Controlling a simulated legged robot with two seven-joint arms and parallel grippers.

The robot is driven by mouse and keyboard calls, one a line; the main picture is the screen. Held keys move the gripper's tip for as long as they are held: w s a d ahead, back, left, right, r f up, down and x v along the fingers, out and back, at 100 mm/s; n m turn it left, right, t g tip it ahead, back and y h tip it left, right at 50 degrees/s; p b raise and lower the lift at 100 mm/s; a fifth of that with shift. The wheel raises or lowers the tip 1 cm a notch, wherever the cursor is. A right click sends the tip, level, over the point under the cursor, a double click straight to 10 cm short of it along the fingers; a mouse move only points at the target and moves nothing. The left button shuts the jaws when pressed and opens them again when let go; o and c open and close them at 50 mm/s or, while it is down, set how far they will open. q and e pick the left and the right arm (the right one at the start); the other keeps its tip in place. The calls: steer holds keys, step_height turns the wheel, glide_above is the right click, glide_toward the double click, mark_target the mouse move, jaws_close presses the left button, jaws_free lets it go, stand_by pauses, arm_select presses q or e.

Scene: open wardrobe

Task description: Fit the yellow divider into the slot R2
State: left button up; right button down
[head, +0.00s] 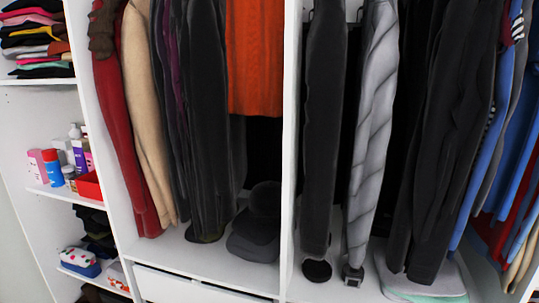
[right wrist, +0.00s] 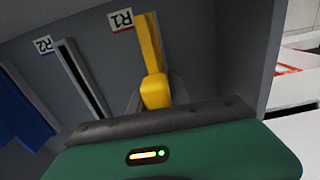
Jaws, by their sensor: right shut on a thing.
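The yellow divider (right wrist: 151,48) shows in the right wrist view as a long bar with a thick near end. My right gripper (right wrist: 156,93) is shut on that near end, with a grey finger on each side. The bar runs up beside the R1 label (right wrist: 121,20); I cannot tell whether it sits in a slot there. The slot R2 (right wrist: 83,78), a dark gap with a pale edge, lies to the left under the R2 label (right wrist: 43,45) and looks empty. My left gripper is in neither view.
A blue piece (right wrist: 20,112) stands left of slot R2. A grey wall (right wrist: 235,40) bounds the right side, with white surfaces beyond it. In the head view, a wardrobe upright (head: 290,150) separates hanging clothes, and side shelves (head: 55,193) hold bottles and folded clothes.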

steer(key=shift+r, duration=0.3)
steer(key=shift+r+p, duration=1.9)
steer(key=shift+p, duration=0.1)
steer(key=shift+r, duration=0.1)
steer(key=shift+r+p, duration=0.4)
steer(key=shift+p, duration=0.05)
steer(key=shift+w+r+p, duration=0.1)
steer(key=shift+r+p, duration=0.55)
steer(key=s+d+b, duration=0.1)
steer(key=s+d, duration=0.1)
steer(key=d, duration=0.5)
steer(key=s+d+f+b, duration=0.1)
steer(key=s+d, duration=0.1)
steer(key=d, duration=0.5)
steer(key=shift+s+d+f, duration=0.15)
steer(key=shift+s+d, duration=0.05)
steer(key=shift+s, duration=0.1)
